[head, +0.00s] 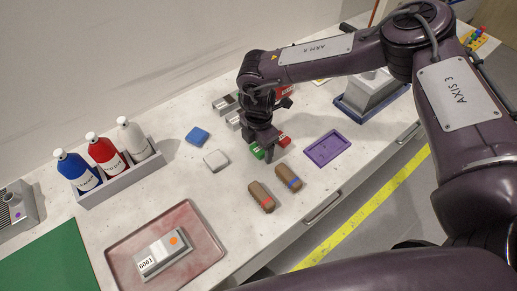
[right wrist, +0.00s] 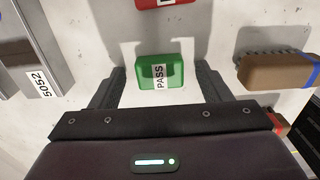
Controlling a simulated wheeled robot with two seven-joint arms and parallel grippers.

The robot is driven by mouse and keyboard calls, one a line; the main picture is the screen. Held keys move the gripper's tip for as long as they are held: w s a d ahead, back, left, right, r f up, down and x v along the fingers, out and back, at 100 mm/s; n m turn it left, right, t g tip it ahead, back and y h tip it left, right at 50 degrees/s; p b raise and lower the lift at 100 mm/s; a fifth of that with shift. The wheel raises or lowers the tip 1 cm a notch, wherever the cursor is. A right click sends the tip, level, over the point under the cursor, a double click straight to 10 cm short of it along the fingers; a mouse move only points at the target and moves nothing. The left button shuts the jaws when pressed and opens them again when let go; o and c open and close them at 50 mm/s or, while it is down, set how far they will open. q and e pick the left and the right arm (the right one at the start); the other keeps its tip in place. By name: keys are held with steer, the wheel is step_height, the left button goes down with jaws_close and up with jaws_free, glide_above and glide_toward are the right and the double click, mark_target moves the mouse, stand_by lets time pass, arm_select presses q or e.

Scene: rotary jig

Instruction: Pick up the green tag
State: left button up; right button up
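The green tag (head: 257,152) lies on the table under my right gripper (head: 265,148), partly hidden by it in the head view. In the right wrist view, the green tag (right wrist: 174,72) carries a white PASS label. My right gripper (right wrist: 160,74) is open there, with one finger on each side of the tag and a visible gap on both sides. My left gripper is not in view.
A red tag (head: 284,141) lies close beside the green one. Two brown brushes (head: 261,197) and a purple tray (head: 326,148) are nearby. A blue block (head: 197,136) and a white block (head: 216,160) lie to the left. A bottle rack (head: 120,185) stands farther left.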

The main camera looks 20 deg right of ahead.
steer(key=c, duration=1)
steer(key=shift+r, duration=0.15)
